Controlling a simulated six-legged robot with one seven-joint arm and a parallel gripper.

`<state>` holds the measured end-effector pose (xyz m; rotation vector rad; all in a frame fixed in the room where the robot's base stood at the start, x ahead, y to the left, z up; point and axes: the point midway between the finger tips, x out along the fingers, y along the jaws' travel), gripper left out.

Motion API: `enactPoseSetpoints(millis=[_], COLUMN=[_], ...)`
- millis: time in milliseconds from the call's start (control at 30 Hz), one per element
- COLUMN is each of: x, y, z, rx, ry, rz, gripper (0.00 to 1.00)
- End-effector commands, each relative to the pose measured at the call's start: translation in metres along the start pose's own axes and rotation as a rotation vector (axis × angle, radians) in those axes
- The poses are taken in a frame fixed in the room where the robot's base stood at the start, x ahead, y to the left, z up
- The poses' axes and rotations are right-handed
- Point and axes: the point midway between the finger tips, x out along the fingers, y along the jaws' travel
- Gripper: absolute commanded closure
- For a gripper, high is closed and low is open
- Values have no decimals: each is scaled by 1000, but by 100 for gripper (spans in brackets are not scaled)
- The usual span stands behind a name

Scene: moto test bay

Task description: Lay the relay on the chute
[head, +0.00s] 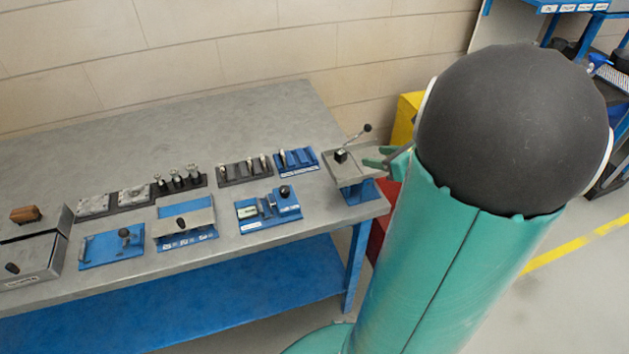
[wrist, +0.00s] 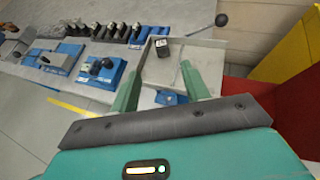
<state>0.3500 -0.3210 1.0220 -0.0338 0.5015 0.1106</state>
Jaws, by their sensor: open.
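The relay, a small black block with a pale marked face (wrist: 162,48), sits on the grey sloping chute (wrist: 208,62) at the table's end. In the head view the relay (head: 341,156) is near the upper part of the chute (head: 352,176). My gripper (wrist: 158,80) is open and empty. Its two green fingers point toward the relay, which stands beyond their tips and between their lines. In the head view my gripper (head: 376,157) is at the chute's right side, partly hidden by my arm.
A lever with a dark ball knob (head: 367,128) rises behind the chute. Blue and dark fixtures, including a blue holder with a black knob (head: 268,206), stand along the grey table (head: 230,125). A yellow cabinet (head: 405,118) and a red bin (head: 383,222) stand beside the table's right end.

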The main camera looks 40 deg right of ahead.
Motion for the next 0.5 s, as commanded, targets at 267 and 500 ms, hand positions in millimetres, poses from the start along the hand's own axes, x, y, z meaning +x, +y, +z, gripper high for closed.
enactPoseSetpoints(millis=[267,500], x=[22,-2], y=[120,254], z=[44,56], rx=[-591,-1551], ry=[94,138], rz=[299,664], gripper=[54,54])
